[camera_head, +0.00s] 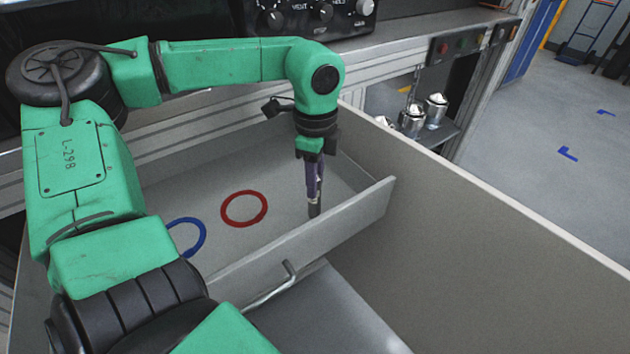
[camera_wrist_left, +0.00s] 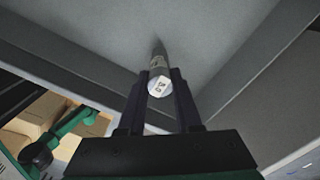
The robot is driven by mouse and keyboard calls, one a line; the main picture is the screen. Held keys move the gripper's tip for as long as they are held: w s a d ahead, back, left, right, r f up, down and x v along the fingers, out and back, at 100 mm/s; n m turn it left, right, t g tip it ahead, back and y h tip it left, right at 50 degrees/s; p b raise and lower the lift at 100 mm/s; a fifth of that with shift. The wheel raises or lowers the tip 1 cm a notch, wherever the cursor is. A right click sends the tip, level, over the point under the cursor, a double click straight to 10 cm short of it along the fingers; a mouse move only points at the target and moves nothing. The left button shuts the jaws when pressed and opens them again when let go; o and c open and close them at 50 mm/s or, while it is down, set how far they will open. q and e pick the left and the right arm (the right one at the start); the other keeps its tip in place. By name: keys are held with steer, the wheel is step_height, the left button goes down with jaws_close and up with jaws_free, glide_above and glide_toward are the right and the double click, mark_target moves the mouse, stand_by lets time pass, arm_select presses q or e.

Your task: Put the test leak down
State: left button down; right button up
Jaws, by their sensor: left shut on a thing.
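The test leak is a slim grey metal cylinder (camera_head: 315,209). It hangs upright below my left gripper (camera_head: 313,183), whose fingers are shut on it. In the left wrist view the cylinder (camera_wrist_left: 159,68) sits between the two dark fingers of the left gripper (camera_wrist_left: 160,85), with a pale, marked end facing the camera. It is over the right part of an open grey drawer (camera_head: 385,194), close to the drawer's front panel. I cannot tell whether its lower end touches the drawer floor. My right gripper is not in view.
A red ring (camera_head: 244,191) and a blue ring (camera_head: 203,238) are marked on the drawer floor, left of the cylinder. The drawer front has a metal handle (camera_head: 272,294). A tall grey panel (camera_head: 470,230) stands to the right. Metal canisters (camera_head: 435,108) sit on a shelf behind.

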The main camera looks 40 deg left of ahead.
arm_select(q)
steer(key=shift+f, duration=0.5)
steer(key=c, duration=0.6)
jaws_free()
steer(key=shift+r, duration=0.1)
steer(key=shift+r, duration=0.25)
step_height(320, 180, up, 12)
steer(key=shift+f+p, duration=0.15)
steer(key=shift+p, duration=0.2)
